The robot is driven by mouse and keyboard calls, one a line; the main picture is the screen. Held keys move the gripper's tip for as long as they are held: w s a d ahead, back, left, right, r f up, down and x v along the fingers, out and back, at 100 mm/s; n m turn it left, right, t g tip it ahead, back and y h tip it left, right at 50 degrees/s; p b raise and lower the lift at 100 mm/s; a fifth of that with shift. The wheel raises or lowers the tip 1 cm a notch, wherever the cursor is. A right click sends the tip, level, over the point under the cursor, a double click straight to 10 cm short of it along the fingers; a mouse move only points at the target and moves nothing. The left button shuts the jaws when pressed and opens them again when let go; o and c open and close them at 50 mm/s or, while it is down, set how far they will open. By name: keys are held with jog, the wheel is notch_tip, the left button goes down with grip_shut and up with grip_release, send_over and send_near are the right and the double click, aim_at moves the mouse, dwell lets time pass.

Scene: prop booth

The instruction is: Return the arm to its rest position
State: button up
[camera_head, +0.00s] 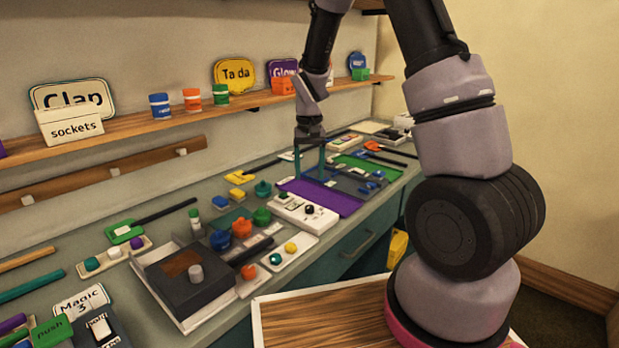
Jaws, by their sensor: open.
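My gripper (310,162) hangs at the end of my arm, pointing down over the far middle of the counter. Its two teal fingers are apart, with nothing seen between them. The fingertips are close above or at the purple mat (322,196) and the green tray (366,166); I cannot tell whether they touch anything. My arm rises at the right from its pink-ringed base, and its upper links run out of the top of the picture.
The grey counter (150,222) is crowded with small coloured props. A dark box in a white tray (209,316) stands near the front. A wooden shelf (130,131) with jars and signs runs along the wall behind my gripper. Open floor shows at the right.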

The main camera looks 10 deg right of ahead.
jog(key=s+d+r+m+t+y, duration=0.15)
jog(key=s+r, duration=0.25)
jog(key=r, duration=0.5)
jog(key=s+d+r+t, duration=0.2)
jog(key=s+r, duration=0.1)
jog(key=r, duration=0.5)
jog(key=s+d+r+t, duration=0.1)
jog(key=s+r+t, duration=0.1)
jog(key=s+r, duration=0.3)
jog(key=s+d+r+t, duration=0.1)
jog(key=s+r, duration=0.4)
jog(key=s, duration=0.5)
jog(key=shift+s+d+r+m+t, duration=0.3)
jog(key=shift+s+m+t, duration=0.05)
jog(key=shift+y, duration=0.25)
jog(key=shift+c, duration=0.4)
